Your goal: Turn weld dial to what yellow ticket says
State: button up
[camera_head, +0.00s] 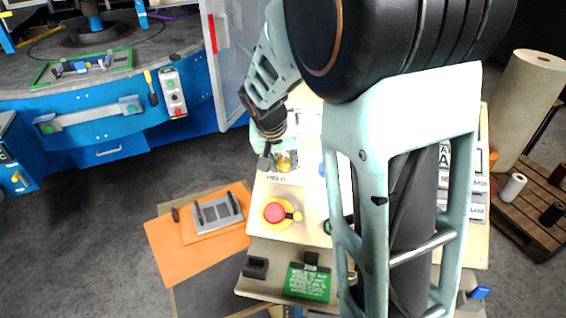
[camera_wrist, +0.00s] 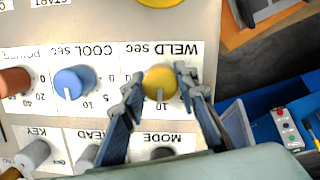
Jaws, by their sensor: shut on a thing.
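The weld dial (camera_wrist: 160,78) is a yellow knob under the upside-down label "WELD sec" in the wrist view. Its white pointer mark faces the bottom of the picture, towards a "10". My gripper (camera_wrist: 158,84) has one finger on each side of the knob and is shut on it. In the head view the yellow dial (camera_head: 284,163) shows beside my gripper (camera_head: 274,162) on the cream panel, partly hidden. I cannot make out a yellow ticket in either view. A green card (camera_head: 308,282) headed "JOB" hangs on the panel's front; its small text is unreadable.
A blue COOL dial (camera_wrist: 74,82) sits close beside the weld dial, with a MODE knob (camera_wrist: 162,153) nearby. A red stop button (camera_head: 274,212) is on the panel. An orange board (camera_head: 170,262) lies left of it. My arm hides much of the panel.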

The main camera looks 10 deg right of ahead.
aim_at(283, 162)
jog(key=shift+f, duration=0.1)
jog(key=m+b, duration=0.3)
jog(key=b, duration=0.1)
jog(key=shift+f+y+b, duration=0.15)
jog(key=shift+y+b, duration=0.15)
jog(key=m+b, duration=0.3)
jog(key=shift+m+t+y, duration=0.3)
jog(key=shift+m, duration=0.1)
jog(key=shift+c, duration=0.2)
jog(key=shift+r+m+b, duration=0.2)
jog(key=shift+m+b, duration=0.4)
jog(key=shift+b, duration=0.1)
jog(key=shift+r, duration=0.1)
jog(key=o, duration=1.2)
jog(key=shift+c, duration=0.2)
notch_tip(283, 162, up, 10)
